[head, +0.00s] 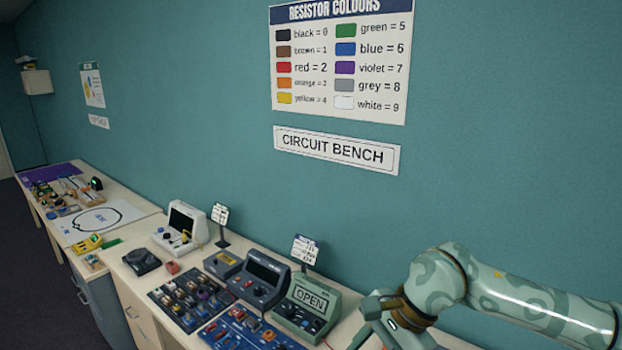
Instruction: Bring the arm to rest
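My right arm comes in from the right edge, pale green with darker patches. Its gripper (372,322) is at the bottom right, just right of the green device marked OPEN (306,305). The fingers are small and partly cut off by the bottom edge, so I cannot tell whether they are open or shut, or whether they touch anything. My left gripper is out of view.
The circuit bench (130,276) runs along the teal wall. It carries a dark meter (262,278), a dark parts tray (192,297), a blue board (245,332) and a white device (181,228). Card stands (305,250) rise behind. Dark floor lies at left.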

